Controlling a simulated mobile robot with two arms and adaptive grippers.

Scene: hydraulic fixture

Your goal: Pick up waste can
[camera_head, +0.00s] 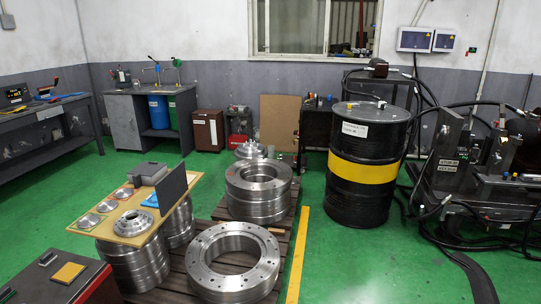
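No can plainly marked as waste shows, so I cannot tell which container is the waste can. A large black drum (345,200) with a yellow band and a small white label stands upright on the green floor, right of centre. The label is too small to read. A blue can (159,112) and a green can (181,108) stand under the grey sink bench at the back left. A brown box-shaped bin or cabinet (208,132) stands just right of that bench. Neither of my grippers is in view.
Machined metal rings (235,283) sit on a wooden pallet (302,222) at front centre. A board (94,222) with metal parts rests on ring stacks. A red cabinet (95,290) is front left. Hydraulic machinery (455,180) and hoses crowd the right. Green floor (360,270) is free at front right.

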